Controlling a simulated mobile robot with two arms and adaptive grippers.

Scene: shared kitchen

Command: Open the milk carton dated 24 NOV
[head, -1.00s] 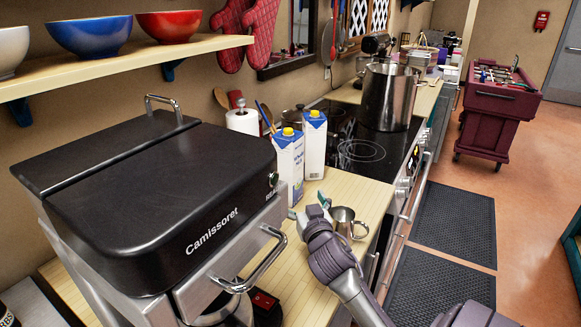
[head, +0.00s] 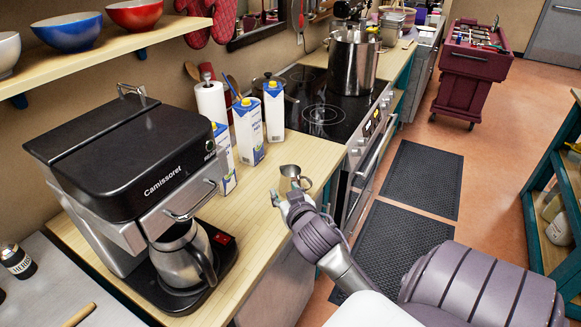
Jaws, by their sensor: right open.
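Several white-and-blue milk cartons with yellow caps stand upright on the wooden counter. One carton (head: 248,134) is in the middle. Another carton (head: 273,112) stands behind it by the cooktop. A third carton (head: 226,172) is partly hidden by the coffee machine. Their dates are too small to read. My right gripper (head: 284,192) is open and empty over the counter's front edge, to the right of the cartons and apart from them. My left gripper is not in view.
The coffee machine (head: 133,160) with a steel carafe (head: 180,257) is to the left. A large pot (head: 351,62) stands on the cooktop (head: 318,112). A paper towel roll (head: 210,101) is behind the cartons.

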